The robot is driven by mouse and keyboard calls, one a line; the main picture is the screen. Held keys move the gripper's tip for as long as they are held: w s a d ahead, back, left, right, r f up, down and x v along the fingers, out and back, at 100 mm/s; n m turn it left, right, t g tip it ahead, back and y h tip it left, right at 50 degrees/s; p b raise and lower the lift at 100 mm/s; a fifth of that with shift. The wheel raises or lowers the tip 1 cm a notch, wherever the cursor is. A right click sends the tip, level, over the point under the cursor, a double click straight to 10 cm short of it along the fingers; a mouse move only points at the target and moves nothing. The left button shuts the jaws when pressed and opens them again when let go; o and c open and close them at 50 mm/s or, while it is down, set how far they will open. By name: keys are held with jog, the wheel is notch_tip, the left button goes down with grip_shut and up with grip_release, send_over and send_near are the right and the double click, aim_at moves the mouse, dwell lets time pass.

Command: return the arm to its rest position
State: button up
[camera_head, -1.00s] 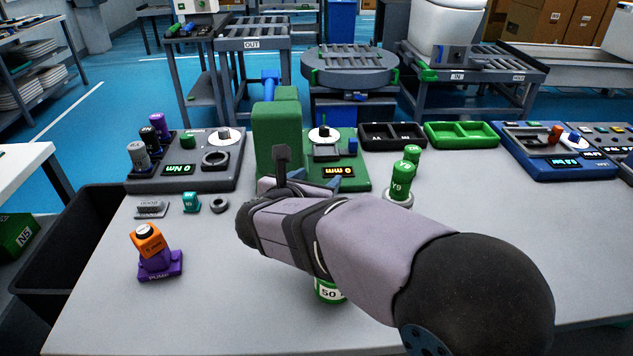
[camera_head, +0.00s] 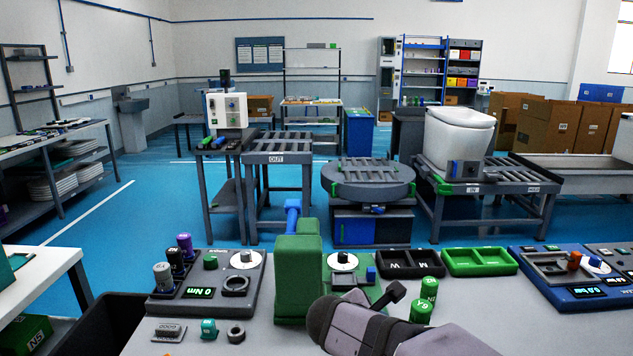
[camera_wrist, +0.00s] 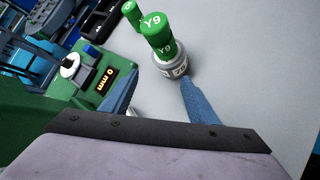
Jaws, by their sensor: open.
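My arm's grey end section (camera_head: 365,328) shows at the bottom of the head view, in front of the green press-like fixture (camera_head: 298,275). My gripper's fingers cannot be made out there. In the wrist view my gripper (camera_wrist: 160,84) has its two blue fingers apart, with bare grey table between them and nothing held. A green cylinder marked Y9 (camera_wrist: 157,28) stands in a grey ring-shaped base (camera_wrist: 175,66) just beyond the fingertips. The fingers look close to the base; contact cannot be told.
A black tray (camera_head: 409,264) and a green tray (camera_head: 480,262) lie at the table's back. A torque tester (camera_head: 215,289) stands left, a blue device (camera_head: 570,281) right. A roundtable conveyor (camera_head: 368,184) and a toilet (camera_head: 457,138) stand beyond. Bare table lies right of my arm.

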jog(key=s+r+m+g+y+p, duration=0.2)
jog(key=s+m+g+y+p, duration=0.4)
jog(key=s+m+p, duration=1)
jog(key=shift+s+d+m+g, duration=0.35)
jog(key=shift+s+m+g, duration=0.15)
jog(key=shift+s+m, duration=2.3)
jog(key=shift+s+n, duration=0.3)
